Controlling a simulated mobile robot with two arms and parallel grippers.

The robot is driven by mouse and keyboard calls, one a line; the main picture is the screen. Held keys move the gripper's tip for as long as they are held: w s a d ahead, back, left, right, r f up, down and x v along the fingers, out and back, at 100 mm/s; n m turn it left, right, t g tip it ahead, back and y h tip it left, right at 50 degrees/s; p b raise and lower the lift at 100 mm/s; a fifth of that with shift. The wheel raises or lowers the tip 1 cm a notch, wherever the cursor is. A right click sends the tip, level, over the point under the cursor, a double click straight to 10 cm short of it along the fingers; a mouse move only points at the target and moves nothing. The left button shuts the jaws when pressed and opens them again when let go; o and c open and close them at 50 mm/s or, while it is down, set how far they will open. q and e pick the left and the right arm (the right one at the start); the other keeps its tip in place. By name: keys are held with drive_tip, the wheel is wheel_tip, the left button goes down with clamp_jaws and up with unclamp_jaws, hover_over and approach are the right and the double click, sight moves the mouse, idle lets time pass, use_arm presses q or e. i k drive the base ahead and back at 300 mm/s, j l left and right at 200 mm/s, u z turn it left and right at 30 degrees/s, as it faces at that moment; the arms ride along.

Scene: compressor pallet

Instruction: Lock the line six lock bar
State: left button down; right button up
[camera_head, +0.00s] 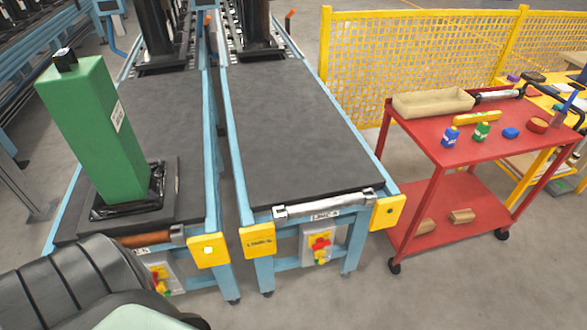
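Two blue-framed conveyor lines with dark tops stand side by side. A silver lock bar (325,205) lies across the front end of the right-hand line (290,125). The front of the left-hand line (155,105) has a brownish-orange bar (148,240) with a silver end piece, partly hidden by a dark ridged part of my body. A tall green unit (95,130) stands on a black pallet on the left-hand line. Neither of my grippers shows.
Yellow plates (388,212) stick out at the line corners. A red cart (435,150) with a tray, bottles and small parts stands to the right. A yellow mesh fence (420,55) runs behind it. Grey floor is clear in front of the right-hand line and cart.

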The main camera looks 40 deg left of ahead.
sight(319, 254)
drive_tip(key=u, duration=0.9)
